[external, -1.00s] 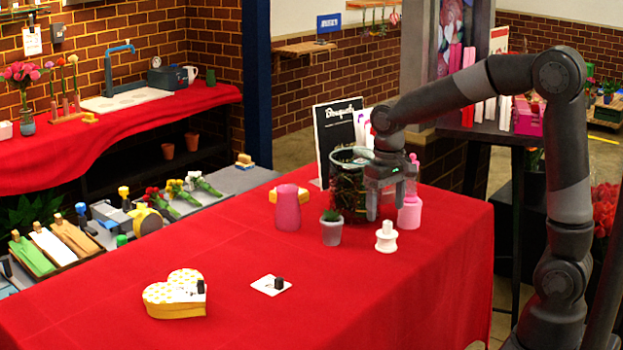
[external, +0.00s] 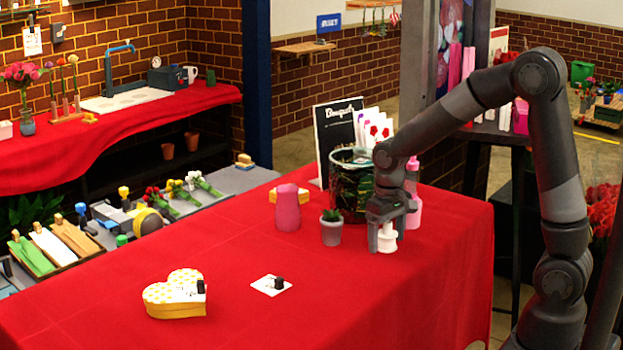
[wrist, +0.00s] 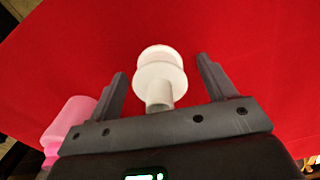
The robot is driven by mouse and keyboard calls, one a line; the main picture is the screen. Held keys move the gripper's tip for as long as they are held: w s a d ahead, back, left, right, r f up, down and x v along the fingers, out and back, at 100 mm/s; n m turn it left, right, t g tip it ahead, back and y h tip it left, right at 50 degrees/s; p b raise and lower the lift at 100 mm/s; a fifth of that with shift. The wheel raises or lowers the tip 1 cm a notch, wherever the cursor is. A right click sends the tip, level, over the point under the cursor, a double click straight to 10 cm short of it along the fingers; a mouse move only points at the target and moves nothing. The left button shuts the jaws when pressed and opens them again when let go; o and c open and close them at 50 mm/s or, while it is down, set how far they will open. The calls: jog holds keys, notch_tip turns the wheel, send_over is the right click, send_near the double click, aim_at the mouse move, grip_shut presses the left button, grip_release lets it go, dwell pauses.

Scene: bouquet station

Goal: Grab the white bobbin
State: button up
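The white bobbin (external: 387,239) stands upright on the red tablecloth. My gripper (external: 386,243) is lowered over it, pointing down, and partly covers it in the external view. In the wrist view the bobbin (wrist: 160,75) lies between the two spread fingers of my gripper (wrist: 161,78). A gap of red cloth shows on each side of it, so the fingers do not touch it. My gripper is open.
A pink bottle (external: 413,207) stands close behind my gripper and also shows at the left in the wrist view (wrist: 68,122). A small potted plant (external: 331,228), a dark glass pot (external: 350,190) and a pink vase (external: 287,208) stand to the left.

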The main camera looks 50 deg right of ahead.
jog(key=c, duration=1)
jog(key=shift+o, duration=0.2)
jog(key=shift+r, duration=0.1)
